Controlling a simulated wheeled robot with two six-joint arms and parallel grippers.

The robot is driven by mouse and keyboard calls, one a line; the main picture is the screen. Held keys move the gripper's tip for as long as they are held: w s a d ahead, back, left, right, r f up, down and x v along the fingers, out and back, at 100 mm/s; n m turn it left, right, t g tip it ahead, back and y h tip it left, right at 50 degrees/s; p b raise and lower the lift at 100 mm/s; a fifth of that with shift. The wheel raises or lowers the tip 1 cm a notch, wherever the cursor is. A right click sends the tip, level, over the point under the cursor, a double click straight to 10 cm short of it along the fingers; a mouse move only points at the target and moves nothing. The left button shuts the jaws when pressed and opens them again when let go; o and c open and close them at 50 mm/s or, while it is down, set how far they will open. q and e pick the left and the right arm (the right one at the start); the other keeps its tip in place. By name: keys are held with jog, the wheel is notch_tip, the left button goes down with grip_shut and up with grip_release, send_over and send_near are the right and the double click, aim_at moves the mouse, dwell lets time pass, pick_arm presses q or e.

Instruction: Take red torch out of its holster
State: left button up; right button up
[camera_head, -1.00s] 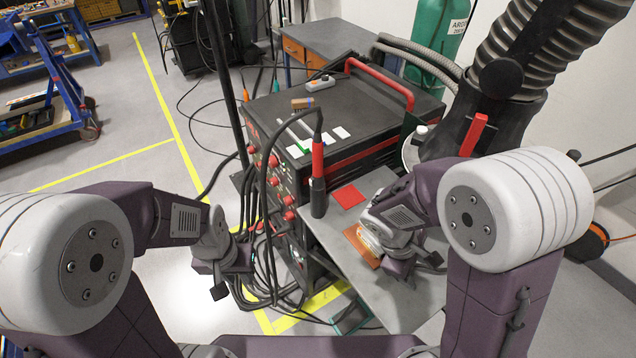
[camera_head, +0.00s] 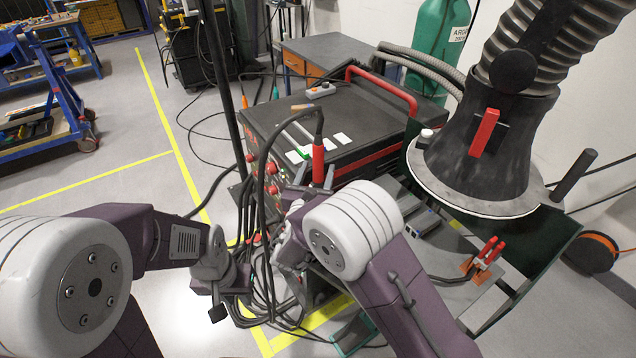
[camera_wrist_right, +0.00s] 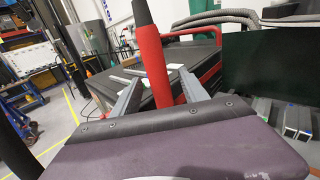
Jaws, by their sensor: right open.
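The red torch (camera_head: 318,165) stands upright at the front right of the welding machine, with a black cable arching from its top. In the right wrist view, the torch (camera_wrist_right: 153,50) stands between the two grey fingers of my open right gripper (camera_wrist_right: 160,88). I see no clear contact between fingers and torch. The holster is hidden behind my right gripper and wrist. In the head view, my right gripper (camera_head: 317,176) is at the torch's lower part. My left gripper (camera_head: 230,303) hangs low at the left of the cables, apart from the torch; its opening is unclear.
The black welding machine (camera_head: 350,125) stands behind the torch, with loose cables (camera_head: 262,215) at its front. A red-handled clamp (camera_head: 488,252) rests on the bench at right. A large black extraction hood (camera_head: 480,150) looms over the right side. Floor is free at left.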

jog(key=x, duration=0.1)
jog(key=p+x, duration=0.1)
jog(key=x, duration=0.2)
jog(key=shift+w+r+p, duration=0.25)
jog(key=shift+r+p, duration=0.15)
jog(key=shift+w+d+f, duration=0.1)
jog(key=shift+w+f, duration=0.05)
jog(key=shift+w, duration=0.25)
jog(key=shift+s, duration=0.1)
jog(key=c, duration=0.8)
grip_shut()
notch_tip(320, 180, up, 18)
